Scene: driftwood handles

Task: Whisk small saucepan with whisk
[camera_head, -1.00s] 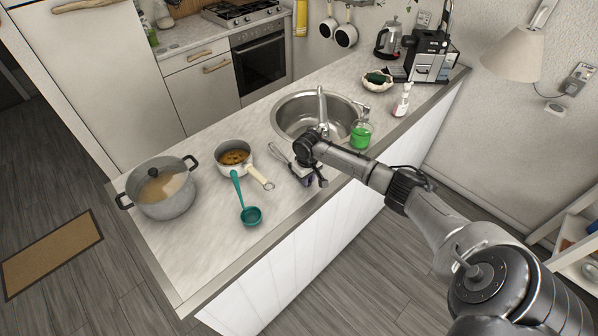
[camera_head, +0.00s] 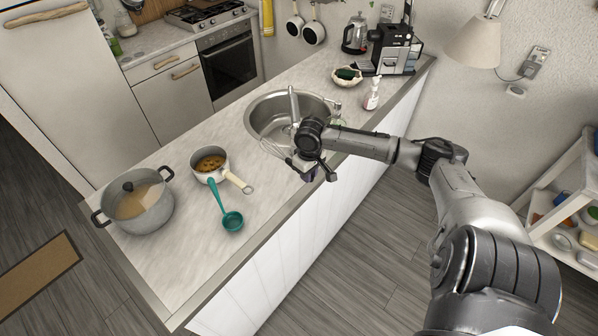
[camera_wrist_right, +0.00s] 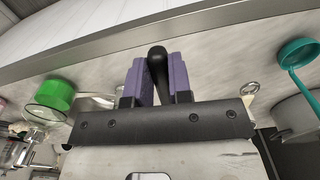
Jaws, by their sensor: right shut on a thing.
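The small saucepan (camera_head: 208,168) stands on the counter, with brownish contents and a cream handle pointing toward the front right. My right gripper (camera_head: 310,172) is to the right of the saucepan, near the counter's front edge by the sink. In the right wrist view its purple fingers (camera_wrist_right: 157,80) are shut on the black handle of the whisk (camera_wrist_right: 157,65). The whisk's wire end (camera_head: 272,148) shows in the head view, pointing left toward the saucepan and apart from it. My left gripper is not in view.
A teal ladle (camera_head: 231,218) lies in front of the saucepan. A large lidded pot (camera_head: 140,208) stands to its left. The sink (camera_head: 262,120) is behind my right gripper. A green-filled glass (camera_wrist_right: 58,95) shows in the wrist view. A soap bottle (camera_head: 371,95) stands farther right.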

